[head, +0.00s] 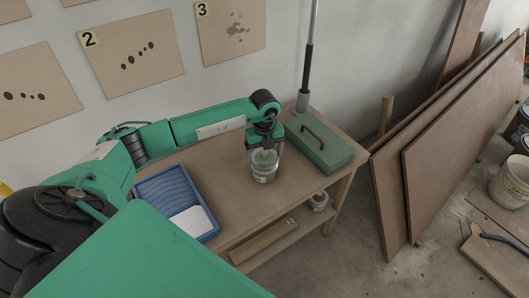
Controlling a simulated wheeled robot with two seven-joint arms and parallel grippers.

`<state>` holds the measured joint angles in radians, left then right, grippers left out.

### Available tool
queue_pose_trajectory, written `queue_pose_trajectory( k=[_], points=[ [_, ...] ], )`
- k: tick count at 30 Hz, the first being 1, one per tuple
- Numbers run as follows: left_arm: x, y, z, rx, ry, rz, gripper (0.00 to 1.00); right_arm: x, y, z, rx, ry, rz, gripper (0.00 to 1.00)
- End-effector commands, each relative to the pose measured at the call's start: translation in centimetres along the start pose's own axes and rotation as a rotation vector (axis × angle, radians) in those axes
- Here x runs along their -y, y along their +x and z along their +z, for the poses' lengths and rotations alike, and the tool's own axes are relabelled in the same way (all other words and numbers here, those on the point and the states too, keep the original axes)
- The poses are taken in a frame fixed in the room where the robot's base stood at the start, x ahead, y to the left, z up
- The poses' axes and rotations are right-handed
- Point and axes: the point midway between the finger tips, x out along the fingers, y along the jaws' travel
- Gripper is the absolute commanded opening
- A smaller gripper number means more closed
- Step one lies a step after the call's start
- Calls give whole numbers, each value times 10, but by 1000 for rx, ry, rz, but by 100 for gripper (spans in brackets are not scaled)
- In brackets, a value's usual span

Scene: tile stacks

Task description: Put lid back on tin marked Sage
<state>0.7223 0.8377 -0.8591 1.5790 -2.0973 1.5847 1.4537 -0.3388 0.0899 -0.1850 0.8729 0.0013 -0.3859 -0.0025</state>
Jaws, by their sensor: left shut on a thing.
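A small metal tin (264,175) stands upright on the wooden table, with a label too small to read. My left gripper (265,154) points down right over the tin. It is shut on the lid (265,158), a small round piece with a pale green top, at the tin's mouth. I cannot tell whether the lid touches the rim or is just above it. The gripper's fingers hide part of the lid and the rim. My right gripper is not in view.
A green toolbox (320,143) with a dark handle stands right of the tin. A blue tray (165,190) holding a white sheet lies to the left. Another tin (319,201) is on the lower shelf. Boards (450,140) lean at the right. The table's front middle is clear.

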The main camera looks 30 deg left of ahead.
Motion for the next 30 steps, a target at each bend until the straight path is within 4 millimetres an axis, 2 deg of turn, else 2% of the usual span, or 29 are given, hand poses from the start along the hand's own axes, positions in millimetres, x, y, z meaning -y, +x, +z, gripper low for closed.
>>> queue_pose_trajectory(
  k=[11, 12, 13, 24, 30],
  points=[
    [0, 0, 0, 0, 0, 0, 64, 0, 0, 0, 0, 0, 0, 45],
    [0, 0, 0, 0, 0, 0, 93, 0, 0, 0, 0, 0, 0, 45],
    [0, 0, 0, 0, 0, 0, 99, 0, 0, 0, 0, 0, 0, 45],
    [0, 0, 0, 0, 0, 0, 100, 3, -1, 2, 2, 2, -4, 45],
    [0, -8, 0, 0, 0, 0, 100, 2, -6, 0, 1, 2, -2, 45]
  ],
)
